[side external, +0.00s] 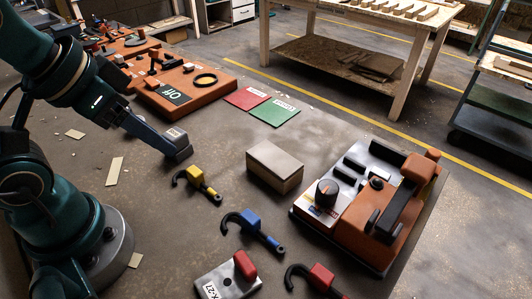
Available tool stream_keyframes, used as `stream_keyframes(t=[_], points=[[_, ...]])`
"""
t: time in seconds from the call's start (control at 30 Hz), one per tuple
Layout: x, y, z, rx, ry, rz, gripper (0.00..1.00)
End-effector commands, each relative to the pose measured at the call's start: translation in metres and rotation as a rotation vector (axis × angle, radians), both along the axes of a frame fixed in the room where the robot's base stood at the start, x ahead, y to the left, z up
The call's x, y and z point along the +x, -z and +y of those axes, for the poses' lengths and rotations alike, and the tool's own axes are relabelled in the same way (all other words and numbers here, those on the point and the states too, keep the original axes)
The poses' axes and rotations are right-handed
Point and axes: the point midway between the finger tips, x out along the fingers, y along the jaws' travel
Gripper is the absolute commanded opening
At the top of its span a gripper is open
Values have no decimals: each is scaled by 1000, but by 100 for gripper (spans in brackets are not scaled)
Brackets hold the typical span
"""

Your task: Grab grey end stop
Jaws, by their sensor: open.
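A grey end block (177,143) with a small label on top sits at the lower right end of a dark blue-grey bar (143,126); it looks like the grey end stop. The bar slants down from under my wrist.
An orange control unit (207,99) stands behind, with red (246,98) and green (275,112) cards beside it. A beige-grey box (270,176), yellow (193,173) and blue (250,219) hooks, and a larger orange device (410,215) lie to the right. Bare table surrounds the block's right side.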

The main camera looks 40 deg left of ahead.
Motion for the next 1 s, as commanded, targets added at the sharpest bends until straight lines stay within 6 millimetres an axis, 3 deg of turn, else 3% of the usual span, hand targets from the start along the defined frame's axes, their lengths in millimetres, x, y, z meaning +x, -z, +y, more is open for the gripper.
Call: stream_keyframes(t=[0.03, 0.1, 0.13, 0.53, 0.8, 1.0], points=[[0, 0, 0, 0, 0, 0, 62], [0, 0, 0, 0, 0, 0, 88], [0, 0, 0, 0, 0, 0, 90], [1, -7, 0, 0, 0, -3, 90], [1, -54, 0, 0, 0, -6, 90], [5, -40, 23, 224, 187, 179, 90]])
